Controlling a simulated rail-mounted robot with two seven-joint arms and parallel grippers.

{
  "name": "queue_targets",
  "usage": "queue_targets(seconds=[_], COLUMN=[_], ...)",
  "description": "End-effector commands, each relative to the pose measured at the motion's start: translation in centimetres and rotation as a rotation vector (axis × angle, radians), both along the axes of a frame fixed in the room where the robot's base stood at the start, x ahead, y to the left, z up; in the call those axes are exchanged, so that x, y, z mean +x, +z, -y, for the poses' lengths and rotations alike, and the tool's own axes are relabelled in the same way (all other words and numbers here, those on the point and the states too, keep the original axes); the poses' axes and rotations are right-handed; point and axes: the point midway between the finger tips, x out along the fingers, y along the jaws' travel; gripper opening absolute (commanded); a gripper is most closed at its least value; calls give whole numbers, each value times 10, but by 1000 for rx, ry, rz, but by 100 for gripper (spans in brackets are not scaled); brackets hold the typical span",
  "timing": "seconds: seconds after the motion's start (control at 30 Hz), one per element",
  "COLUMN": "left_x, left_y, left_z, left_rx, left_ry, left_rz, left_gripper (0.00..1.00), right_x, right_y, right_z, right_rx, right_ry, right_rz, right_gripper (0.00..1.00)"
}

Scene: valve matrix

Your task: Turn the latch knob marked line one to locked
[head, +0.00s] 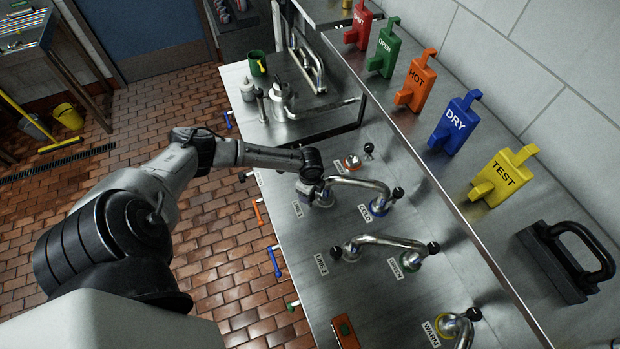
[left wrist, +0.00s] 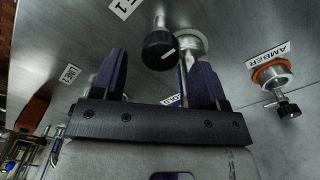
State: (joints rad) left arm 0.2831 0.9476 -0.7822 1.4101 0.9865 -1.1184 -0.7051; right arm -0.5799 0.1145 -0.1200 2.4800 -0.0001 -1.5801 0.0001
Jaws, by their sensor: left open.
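The label marked line 1 (head: 297,209) lies on the steel bench just left of my left gripper (head: 312,188). In the left wrist view my left gripper (left wrist: 160,62) is open, its two purple fingers apart. A black knob (left wrist: 158,50) with a white pointer line shows in the gap between the fingertips, near a label ending in E 1 (left wrist: 125,5). I cannot tell whether the fingers touch it. In the head view the gripper hides the spot beside the line 1 label. My right gripper is not in view.
A curved steel pipe (head: 355,184) runs right from my gripper, near the cold label (head: 365,212). The amber valve (left wrist: 272,74) stands to the right. Line 2's pipe (head: 385,240) is nearer the front. Coloured tags, including the red one (head: 360,25), stand on the shelf.

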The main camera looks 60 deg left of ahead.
Motion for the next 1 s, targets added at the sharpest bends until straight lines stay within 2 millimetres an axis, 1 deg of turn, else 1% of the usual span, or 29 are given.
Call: queue_targets(seconds=[0.03,0.3,0.5,0.7,1.0], left_x=[0,0,0,0,0], left_y=[10,64,94,112,116], left_z=[-1,0,-1,0,0], left_rx=[2,2,2,1,1], left_ry=[-3,-4,-3,-1,-1], left_rz=[1,2,2,1,1], left_gripper=[67,67,67,67,67], right_x=[0,0,0,0,0], right_y=[0,-3,-5,-6,-6], right_z=[0,2,3,3,1], right_rx=[-1,-8,-10,-9,-3], right_ry=[1,6,7,6,2], right_rz=[0,0,-1,0,-1], right_gripper=[66,66,66,66,66])
